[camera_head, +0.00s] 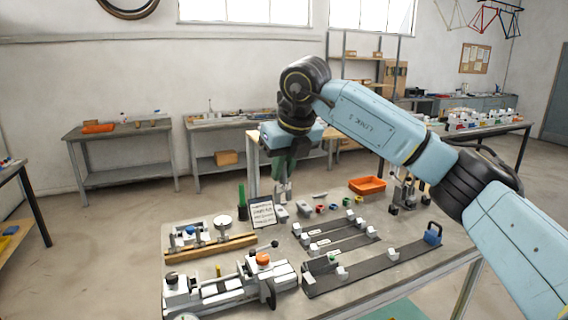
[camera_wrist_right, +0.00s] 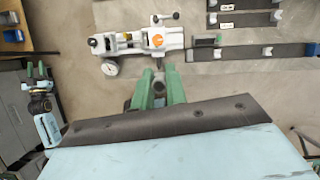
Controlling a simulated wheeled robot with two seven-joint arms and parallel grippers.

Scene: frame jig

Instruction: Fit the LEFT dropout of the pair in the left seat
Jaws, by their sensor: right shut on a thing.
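My right gripper (camera_head: 283,190) has green fingers and hangs above the back of the table in the head view. It is shut on a small grey part, mostly hidden between the fingertips; I cannot tell for certain that it is the left dropout. In the right wrist view the gripper (camera_wrist_right: 160,70) points toward the white jig (camera_wrist_right: 137,42). The jig (camera_head: 225,290), with an orange knob (camera_head: 263,258), stands at the front left of the table in the head view. Its left seat is too small to tell apart. My left gripper is not in view.
Small grey pieces (camera_head: 304,208) lie near a printed card (camera_head: 262,213). Dark bars with white blocks (camera_head: 372,267) lie at the right. An orange tray (camera_head: 367,185) is at the back, and a wooden bar (camera_head: 210,249) lies behind the jig.

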